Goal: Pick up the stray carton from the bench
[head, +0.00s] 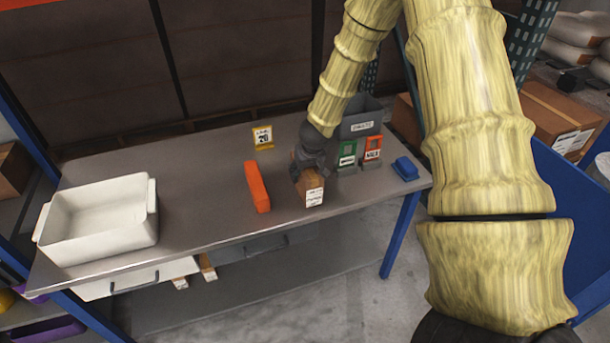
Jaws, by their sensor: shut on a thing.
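A small brown carton (314,195) with a white printed label is at the right part of the grey metal bench (200,190). My gripper (306,172) comes down over the carton from above and is shut on it. The gripper hides the carton's top and part of its left side. From this view I cannot tell whether the carton touches the bench top or is slightly above it.
An orange block (258,187) lies left of the carton. A white tub (100,222) stands at the bench's left end. Behind are a yellow sign (263,137) and a grey bin (362,118). Green (347,153) and red (372,149) card holders and a blue item (405,168) stand right.

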